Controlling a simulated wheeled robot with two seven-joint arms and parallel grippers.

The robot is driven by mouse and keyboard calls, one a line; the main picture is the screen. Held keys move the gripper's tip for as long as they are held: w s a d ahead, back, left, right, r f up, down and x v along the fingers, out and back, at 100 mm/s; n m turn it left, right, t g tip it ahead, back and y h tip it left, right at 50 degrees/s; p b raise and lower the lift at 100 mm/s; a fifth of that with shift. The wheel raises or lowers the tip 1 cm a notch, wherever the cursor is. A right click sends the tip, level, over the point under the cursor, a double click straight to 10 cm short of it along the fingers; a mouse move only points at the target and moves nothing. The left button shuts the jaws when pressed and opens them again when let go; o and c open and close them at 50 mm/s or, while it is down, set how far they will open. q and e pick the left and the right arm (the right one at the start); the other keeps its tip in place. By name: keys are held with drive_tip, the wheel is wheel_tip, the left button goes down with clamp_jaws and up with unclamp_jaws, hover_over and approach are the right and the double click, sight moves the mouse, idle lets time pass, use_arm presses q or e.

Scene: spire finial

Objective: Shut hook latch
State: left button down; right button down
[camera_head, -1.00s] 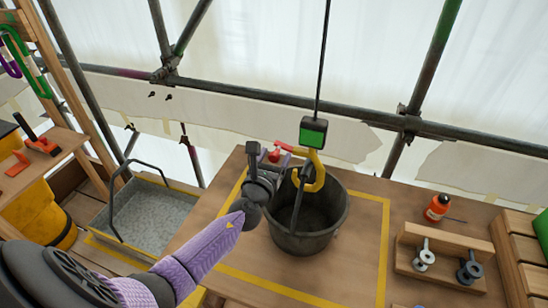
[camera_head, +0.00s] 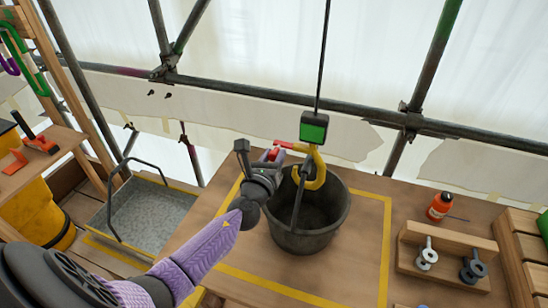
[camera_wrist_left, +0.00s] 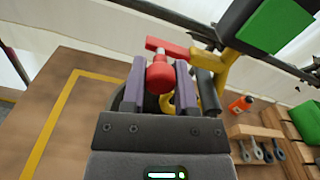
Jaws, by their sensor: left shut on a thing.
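A yellow hook (camera_head: 317,172) hangs on a cable under a black block with a green face (camera_head: 314,128). Its red latch (camera_head: 294,147) reaches out to the left from the upper part of the hook; whether it closes the hook's mouth cannot be told. My left gripper (camera_head: 272,158) is shut on the latch's red knob. In the left wrist view the red knob (camera_wrist_left: 160,76) sits between the two purple fingers, with part of the yellow hook (camera_wrist_left: 222,75) behind to the right. A black bucket (camera_head: 318,228) stands below, its handle (camera_head: 298,200) rising to the hook. My right gripper is not in view.
The bucket stands on a wooden table (camera_head: 360,270) inside a yellow taped outline. An orange bottle (camera_head: 438,207) and a wooden rack with eye bolts (camera_head: 440,262) stand to the right. A grey tray (camera_head: 150,215) lies at the left. Scaffold tubes cross behind.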

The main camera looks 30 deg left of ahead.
use_arm(q)
drive_tip(key=f+n+b, duration=0.1)
drive_tip(key=n, duration=0.1)
drive_tip(key=f+n+b, duration=0.1)
drive_tip(key=n, duration=0.1)
drive_tip(key=shift+d+n+b, duration=0.15)
drive_tip(key=shift+n+b, duration=0.15)
drive_tip(key=shift+w+d+f+n+b, duration=0.15)
drive_tip(key=shift+d+f+n+b, duration=0.35)
drive_tip(key=shift+n, duration=1.75)
drive_tip(key=shift+w+d+f+n+b, duration=0.2)
drive_tip(key=shift+d+n+b, duration=0.55)
drive_tip(key=shift+n, duration=1.45)
drive_tip(key=shift+w+d+f+n+b, duration=0.1)
drive_tip(key=shift+d+f+n+b, duration=0.4)
drive_tip(key=shift+n, duration=1.75)
drive_tip(key=shift+d+r, duration=0.1)
drive_tip(key=shift+r, duration=0.05)
drive_tip(key=shift+c, duration=1.9)
unclamp_jaws()
drive_tip(key=shift+r, duration=0.1)
